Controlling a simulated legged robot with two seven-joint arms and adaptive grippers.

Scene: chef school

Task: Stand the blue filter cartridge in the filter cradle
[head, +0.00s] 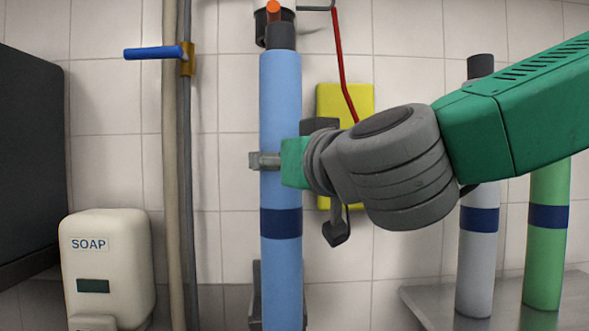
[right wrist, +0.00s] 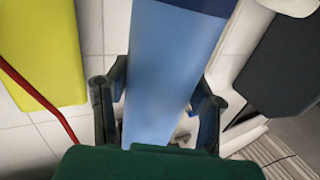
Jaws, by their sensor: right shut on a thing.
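The blue filter cartridge (head: 281,110) stands upright in front of the tiled wall, with a dark cap and a dark blue band. Its lower end runs out of the head view. My right gripper (head: 274,160) is shut around its middle from the right. In the right wrist view the cartridge (right wrist: 172,60) lies between the two fingers of the gripper (right wrist: 155,105). A dark grey bracket (head: 256,295), possibly part of the filter cradle, shows behind the cartridge's lower part. I cannot tell whether they touch. My left gripper is not in view.
A grey cartridge (head: 475,260) and a green one (head: 545,240) stand on a metal shelf (head: 420,298) at the right. Pipes (head: 172,120) with a blue-handled valve (head: 155,52) run left of the cartridge. A soap dispenser (head: 107,265) is at lower left. A yellow panel (head: 345,98) is behind my arm.

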